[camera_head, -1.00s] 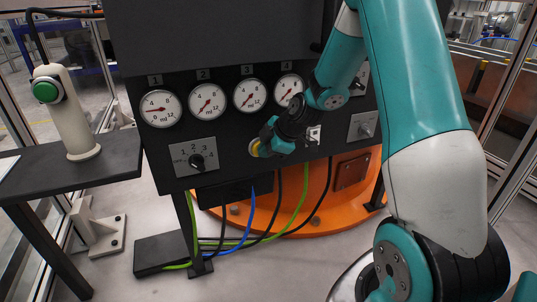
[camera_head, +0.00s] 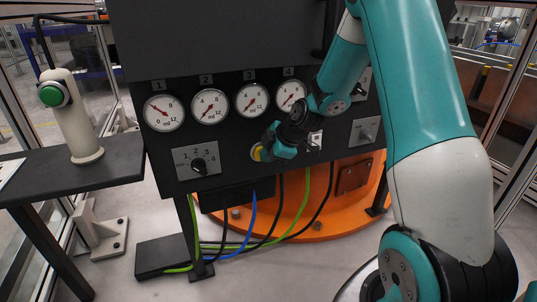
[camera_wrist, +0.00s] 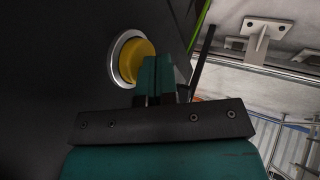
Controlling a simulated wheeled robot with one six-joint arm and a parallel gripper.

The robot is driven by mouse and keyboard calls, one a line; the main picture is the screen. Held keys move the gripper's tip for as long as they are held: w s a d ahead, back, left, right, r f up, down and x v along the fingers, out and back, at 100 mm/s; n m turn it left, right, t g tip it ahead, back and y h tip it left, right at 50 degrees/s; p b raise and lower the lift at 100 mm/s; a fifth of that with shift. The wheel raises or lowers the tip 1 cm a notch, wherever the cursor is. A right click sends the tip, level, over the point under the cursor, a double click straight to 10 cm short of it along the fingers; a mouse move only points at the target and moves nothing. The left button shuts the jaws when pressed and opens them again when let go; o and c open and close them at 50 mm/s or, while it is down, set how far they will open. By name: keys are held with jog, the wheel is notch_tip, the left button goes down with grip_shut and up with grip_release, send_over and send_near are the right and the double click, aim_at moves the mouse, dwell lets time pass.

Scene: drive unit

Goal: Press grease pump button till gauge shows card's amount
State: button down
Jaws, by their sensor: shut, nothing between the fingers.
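The yellow button (camera_head: 256,152) in its metal ring sits low on the dark panel, and it also shows in the wrist view (camera_wrist: 134,62). My gripper (camera_head: 269,150) is shut and empty, its fingertips (camera_wrist: 156,72) at the button and covering part of it. I cannot tell whether they press it. Gauge 1 (camera_head: 164,113) has its red needle pointing up and left, at about 4 ml. The needles of gauge 2 (camera_head: 210,106), gauge 3 (camera_head: 252,100) and gauge 4 (camera_head: 290,96) point down and left, near 0.
The selector knob (camera_head: 199,166) is left of the button; its setting is hard to read. A green button on a cream post (camera_head: 79,130) stands on a dark shelf (camera_head: 112,165) at left. Cables (camera_head: 250,222) hang below the panel, before an orange base (camera_head: 345,205).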

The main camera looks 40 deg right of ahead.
jog(key=s+f+p+v, duration=0.1)
jog(key=p+v, duration=0.2)
jog(key=v, duration=0.8)
jog(key=shift+s+a+p, duration=0.35)
jog(key=shift+a+p, duration=0.05)
jog(key=shift+r+p, duration=0.1)
jog(key=shift+p, duration=0.2)
jog(key=p, duration=0.3)
jog(key=s+p, duration=0.1)
jog(key=p, duration=0.2)
jog(key=shift+s+a+p, duration=0.2)
jog(key=shift+s+p, duration=0.05)
jog(key=shift+p, duration=0.1)
